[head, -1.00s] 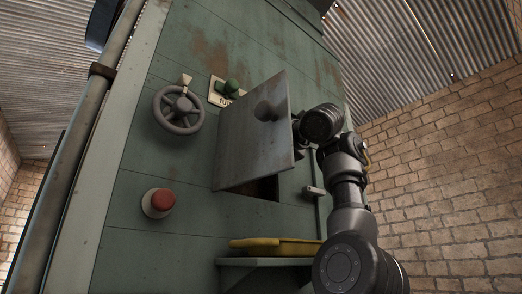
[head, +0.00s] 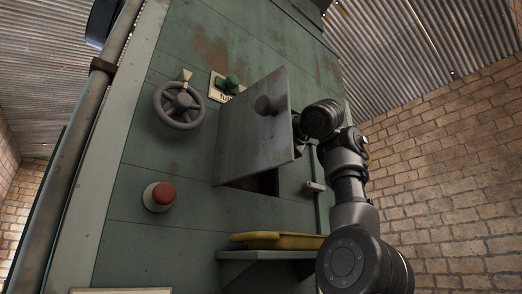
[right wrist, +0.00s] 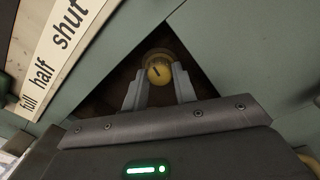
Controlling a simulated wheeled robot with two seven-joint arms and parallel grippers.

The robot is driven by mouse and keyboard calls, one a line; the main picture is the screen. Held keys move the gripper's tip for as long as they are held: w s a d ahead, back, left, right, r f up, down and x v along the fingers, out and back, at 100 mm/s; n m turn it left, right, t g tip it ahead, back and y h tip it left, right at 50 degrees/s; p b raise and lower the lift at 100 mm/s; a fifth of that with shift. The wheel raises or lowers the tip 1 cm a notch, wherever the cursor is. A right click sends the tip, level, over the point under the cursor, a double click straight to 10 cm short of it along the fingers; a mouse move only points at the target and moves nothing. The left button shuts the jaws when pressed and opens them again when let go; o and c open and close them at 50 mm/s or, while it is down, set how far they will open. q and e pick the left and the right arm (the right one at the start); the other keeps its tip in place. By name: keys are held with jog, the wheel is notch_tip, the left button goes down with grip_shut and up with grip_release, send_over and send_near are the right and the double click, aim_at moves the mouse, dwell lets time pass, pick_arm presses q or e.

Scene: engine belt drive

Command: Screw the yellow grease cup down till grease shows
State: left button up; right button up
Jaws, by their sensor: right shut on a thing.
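The yellow grease cup (right wrist: 158,73) shows in the right wrist view, with a dark mark on its face and a dull brownish ring behind it. It sits inside a dark opening in the green casing. My right gripper (right wrist: 160,86) is shut on the cup, one finger at each side. No grease can be made out. In the head view the grey hatch door (head: 250,145) stands open and hides the cup and my right gripper; my right arm reaches in behind it from the right. My left gripper is not in view.
A yellow object (head: 290,242) lies on a shelf (head: 262,256) below the opening. A pipe runs along the left.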

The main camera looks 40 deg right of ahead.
jog(key=shift+a+m+h+b, duration=0.1)
jog(key=shift+m+h+b, duration=0.35)
jog(key=shift+m, duration=8.05)
jog(key=shift+m+h+b, duration=0.25)
jog(key=shift+m+b, duration=0.35)
jog(key=shift+m, duration=7.9)
jog(key=shift+f, duration=0.1)
jog(key=o, duration=0.7)
